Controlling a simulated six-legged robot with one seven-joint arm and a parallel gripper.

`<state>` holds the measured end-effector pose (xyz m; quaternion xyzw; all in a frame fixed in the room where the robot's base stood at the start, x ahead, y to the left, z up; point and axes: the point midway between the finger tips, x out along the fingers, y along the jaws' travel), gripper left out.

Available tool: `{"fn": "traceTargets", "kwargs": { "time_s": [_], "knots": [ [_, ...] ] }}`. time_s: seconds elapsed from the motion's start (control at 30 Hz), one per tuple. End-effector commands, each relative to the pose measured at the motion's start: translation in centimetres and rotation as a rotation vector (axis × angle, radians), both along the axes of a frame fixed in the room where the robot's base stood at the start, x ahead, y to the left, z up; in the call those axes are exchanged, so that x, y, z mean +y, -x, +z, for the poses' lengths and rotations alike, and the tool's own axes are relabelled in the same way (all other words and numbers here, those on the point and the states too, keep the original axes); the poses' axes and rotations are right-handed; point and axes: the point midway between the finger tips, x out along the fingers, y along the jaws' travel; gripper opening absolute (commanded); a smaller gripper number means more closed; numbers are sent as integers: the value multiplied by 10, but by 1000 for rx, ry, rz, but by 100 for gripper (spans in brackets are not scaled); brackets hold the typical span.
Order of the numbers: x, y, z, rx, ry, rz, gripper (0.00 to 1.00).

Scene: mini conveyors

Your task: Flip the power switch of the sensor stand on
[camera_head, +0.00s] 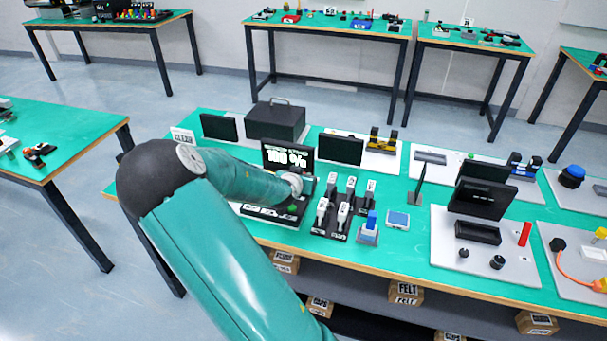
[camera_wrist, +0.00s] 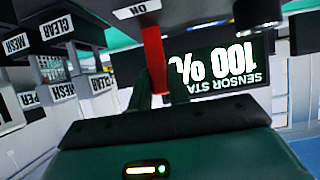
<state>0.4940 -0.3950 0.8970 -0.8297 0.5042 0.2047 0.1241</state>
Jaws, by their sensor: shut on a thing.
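The sensor stand's black display (camera_head: 288,157) stands on the bench and reads "100 %". The same display (camera_wrist: 222,68) is upside down in the wrist view, with "SENSOR STA" and "100 %" lit. The stand's black base (camera_head: 262,212) lies below it, partly hidden by my arm. My gripper (camera_head: 297,186) is at the stand, its fingers mostly hidden in the head view. In the wrist view a red switch lever (camera_wrist: 155,62) stands upright in the picture beside an "ON" label (camera_wrist: 136,10). My gripper is shut on this lever; the finger contact is only partly visible.
A black rack with several labelled pieces (camera_head: 344,207) stands just right of the stand, near a blue block (camera_head: 369,226). A dark box (camera_head: 276,120) and a black panel (camera_head: 340,149) are behind. Labelled cartons (camera_head: 405,293) sit on the shelf below.

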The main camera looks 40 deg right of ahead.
Motion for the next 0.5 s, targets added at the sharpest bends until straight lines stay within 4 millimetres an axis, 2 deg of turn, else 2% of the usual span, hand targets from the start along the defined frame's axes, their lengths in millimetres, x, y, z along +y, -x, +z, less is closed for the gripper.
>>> {"fn": "traceTargets", "kwargs": {
  "time_s": [0.5],
  "knots": [
    [5,2,-1,-50,92,-1,0]
  ]
}}
